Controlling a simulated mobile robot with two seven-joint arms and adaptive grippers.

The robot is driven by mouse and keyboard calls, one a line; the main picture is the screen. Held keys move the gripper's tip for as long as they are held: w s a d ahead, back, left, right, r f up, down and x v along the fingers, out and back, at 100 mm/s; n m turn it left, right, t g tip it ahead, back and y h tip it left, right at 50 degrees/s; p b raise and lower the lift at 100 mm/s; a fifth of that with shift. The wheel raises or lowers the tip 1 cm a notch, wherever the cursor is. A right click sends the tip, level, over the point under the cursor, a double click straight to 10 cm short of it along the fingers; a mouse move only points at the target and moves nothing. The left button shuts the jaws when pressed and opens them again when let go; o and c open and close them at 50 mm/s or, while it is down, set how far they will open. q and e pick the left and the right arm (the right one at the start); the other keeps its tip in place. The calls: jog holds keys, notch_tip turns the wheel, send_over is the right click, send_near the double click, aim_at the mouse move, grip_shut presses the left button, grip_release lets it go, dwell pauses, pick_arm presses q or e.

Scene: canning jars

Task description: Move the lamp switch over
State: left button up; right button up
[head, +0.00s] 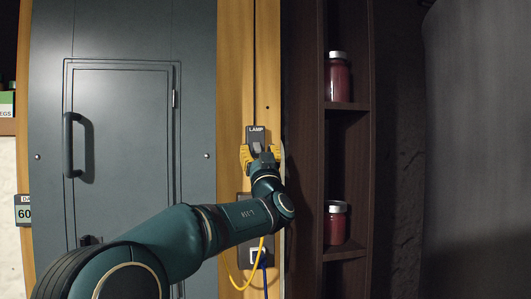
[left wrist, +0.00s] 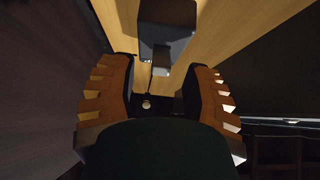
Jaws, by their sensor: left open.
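The lamp switch (head: 256,131) is a dark plate marked LAMP with a small grey toggle, mounted on a light wooden post (head: 236,70). My left gripper (head: 260,153) is at the lower part of the switch, its yellow fingers apart on either side of the toggle area. The wrist partly hides the plate's lower edge, and I cannot tell whether a finger touches the toggle. In the left wrist view the open fingers (left wrist: 163,95) flank a dark gap with a small pale round spot. A dark box (left wrist: 167,25) on the wood shows beyond. My right gripper is out of view.
A grey metal door (head: 120,130) with a black handle (head: 70,145) is left of the post. A dark shelf (head: 347,107) on the right holds red jars (head: 337,78). Yellow (head: 237,280) and blue cables hang near an outlet box (head: 258,256) below the gripper.

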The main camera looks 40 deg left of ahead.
pick_arm(q)
jog(key=s+d, duration=0.7)
jog(key=d, duration=0.2)
jog(key=shift+s+r, duration=0.1)
dwell(0.3)
